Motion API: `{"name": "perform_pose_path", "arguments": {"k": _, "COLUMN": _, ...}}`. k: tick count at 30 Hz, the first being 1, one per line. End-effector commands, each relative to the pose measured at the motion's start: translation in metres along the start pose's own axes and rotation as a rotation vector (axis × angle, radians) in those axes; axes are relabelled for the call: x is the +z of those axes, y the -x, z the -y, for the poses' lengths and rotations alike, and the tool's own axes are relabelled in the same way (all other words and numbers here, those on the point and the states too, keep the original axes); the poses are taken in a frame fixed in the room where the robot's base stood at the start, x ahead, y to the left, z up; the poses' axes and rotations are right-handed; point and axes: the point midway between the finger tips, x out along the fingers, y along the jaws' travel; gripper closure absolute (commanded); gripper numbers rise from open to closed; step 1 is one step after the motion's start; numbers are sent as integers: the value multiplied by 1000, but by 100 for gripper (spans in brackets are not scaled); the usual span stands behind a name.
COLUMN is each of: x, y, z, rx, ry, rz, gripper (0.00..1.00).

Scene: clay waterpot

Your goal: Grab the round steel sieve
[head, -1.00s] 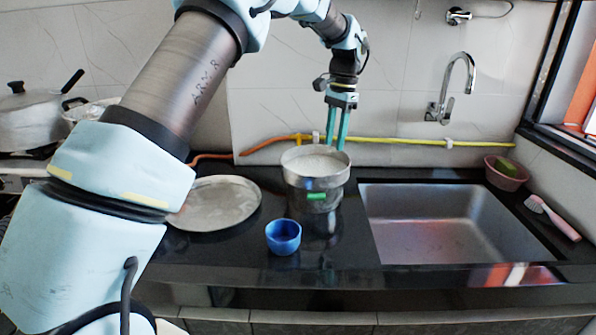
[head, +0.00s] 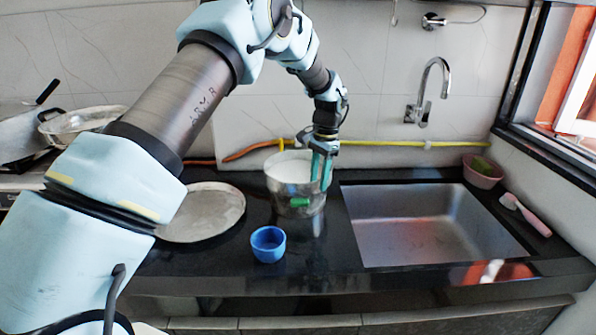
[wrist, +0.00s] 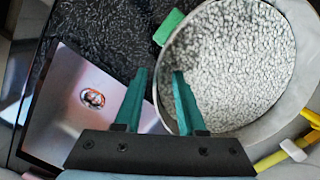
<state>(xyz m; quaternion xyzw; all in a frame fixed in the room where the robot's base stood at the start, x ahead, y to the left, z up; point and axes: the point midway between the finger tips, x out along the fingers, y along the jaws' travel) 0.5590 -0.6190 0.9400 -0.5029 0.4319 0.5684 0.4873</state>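The round steel sieve (head: 283,190) stands on the black counter left of the sink, with a green piece on its front side. In the wrist view the sieve (wrist: 235,65) shows a pale speckled round inside and a shiny steel wall. My gripper (head: 321,181) is at the sieve's right edge, pointing down. In the wrist view my gripper (wrist: 157,74) has its two teal fingers apart, one over the inside and one outside the near rim. The rim appears to lie between them; contact cannot be told.
A blue cup (head: 268,245) stands in front of the sieve and a flat round metal plate (head: 205,213) lies to its left. The steel sink (head: 430,225) is on the right. A yellow hose (head: 400,144) runs along the back wall.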

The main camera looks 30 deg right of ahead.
Motion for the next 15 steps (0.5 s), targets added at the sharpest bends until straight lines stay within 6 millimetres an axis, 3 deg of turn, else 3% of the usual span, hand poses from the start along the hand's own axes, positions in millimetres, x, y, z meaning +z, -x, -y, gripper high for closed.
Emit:
{"name": "perform_pose_path", "arguments": {"k": 9, "x": 0, "y": -6, "z": 0, "rx": -1, "ry": 1, "rz": -1, "gripper": 62}}
{"name": "perform_pose_path", "arguments": {"k": 15, "x": 0, "y": -6, "z": 0, "rx": -1, "ry": 1, "rz": -1, "gripper": 84}}
